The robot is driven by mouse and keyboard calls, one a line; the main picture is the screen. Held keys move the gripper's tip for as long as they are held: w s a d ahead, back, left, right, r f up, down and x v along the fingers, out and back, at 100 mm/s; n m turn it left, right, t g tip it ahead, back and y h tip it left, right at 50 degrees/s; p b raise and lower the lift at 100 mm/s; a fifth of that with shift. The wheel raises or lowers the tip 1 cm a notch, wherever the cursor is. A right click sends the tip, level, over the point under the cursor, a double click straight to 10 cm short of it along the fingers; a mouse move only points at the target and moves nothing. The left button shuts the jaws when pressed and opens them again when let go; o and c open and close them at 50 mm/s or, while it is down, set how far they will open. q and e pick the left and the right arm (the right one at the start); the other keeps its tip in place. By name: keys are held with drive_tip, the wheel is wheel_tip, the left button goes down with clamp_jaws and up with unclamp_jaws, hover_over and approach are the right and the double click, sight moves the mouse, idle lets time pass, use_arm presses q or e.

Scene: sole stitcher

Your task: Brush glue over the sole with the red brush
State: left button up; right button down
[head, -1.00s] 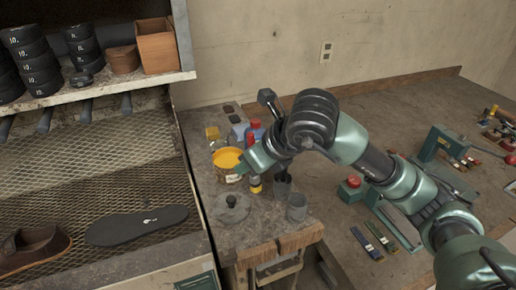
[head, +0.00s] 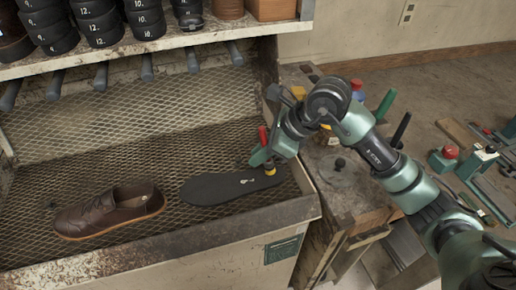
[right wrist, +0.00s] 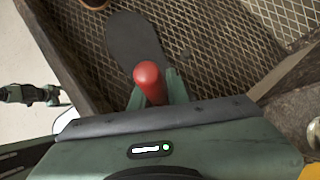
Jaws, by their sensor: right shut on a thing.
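The dark sole (head: 215,190) lies flat on the mesh tray, and it also shows in the right wrist view (right wrist: 130,42). My right gripper (head: 262,158) is shut on the red brush (head: 263,136); in the right wrist view the brush's rounded red end (right wrist: 148,76) stands between the fingers. The brush is upright, its lower end at the sole's right end; whether the bristles touch is unclear. The glue pot is mostly or wholly hidden behind my right arm. A green and dark part (right wrist: 28,95) in the right wrist view seems to be my left arm; its jaws are unclear.
A brown shoe (head: 110,212) lies left of the sole on the mesh tray (head: 95,130). A shelf of black rolls (head: 100,22) overhangs the back. A side table with a grey knobbed lid (head: 338,172) stands right. The tray's front rim (head: 200,232) is raised.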

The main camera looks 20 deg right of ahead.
wheel_tip(320, 180, down, 3)
drive_tip(key=shift+f+b, duration=0.1)
drive_tip(key=shift+b, duration=0.6)
drive_tip(key=w+a, duration=0.1)
drive_tip(key=w+b, duration=0.1)
drive_tip(key=w, duration=0.1)
drive_tip(key=w+a, duration=0.1)
drive_tip(key=shift+w+a+f, duration=0.2)
drive_tip(key=shift+a, duration=0.15)
drive_tip(key=shift+w+a+b, duration=0.35)
drive_tip(key=shift+w, duration=0.25)
